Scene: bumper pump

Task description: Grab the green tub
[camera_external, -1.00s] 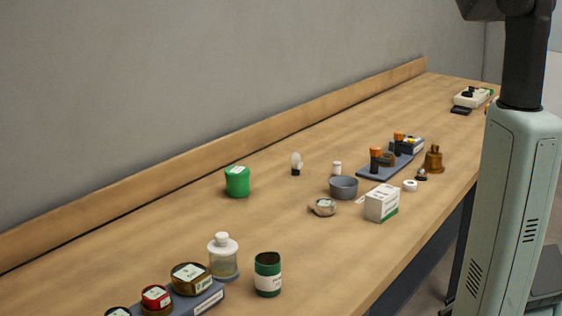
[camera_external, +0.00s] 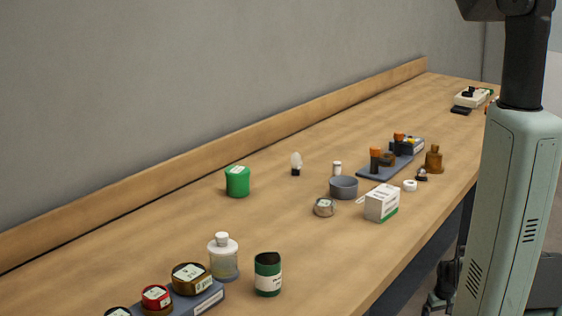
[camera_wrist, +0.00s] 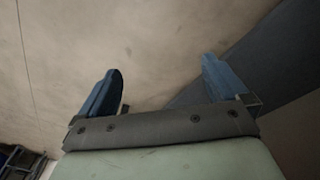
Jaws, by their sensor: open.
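A bright green tub (camera_external: 237,182) with a pale label on its lid stands upright on the bench toward the back, left of the small light bulb. A darker green can (camera_external: 268,274) with a white label and a dark top stands nearer the front edge. My gripper (camera_wrist: 165,92) shows in the wrist view with its two blue fingers spread wide and nothing between them. It faces a plain pale surface and a dark grey area. No tub shows in the wrist view. My gripper is outside the external view, so its distance from the tub cannot be told.
A clear bottle (camera_external: 223,257) and a rack of labelled jars (camera_external: 207,301) stand at the front left. A grey bowl (camera_external: 343,187), white box (camera_external: 382,203), light bulb (camera_external: 296,164) and brown bottle (camera_external: 434,159) stand to the right. Bench around the green tub is clear.

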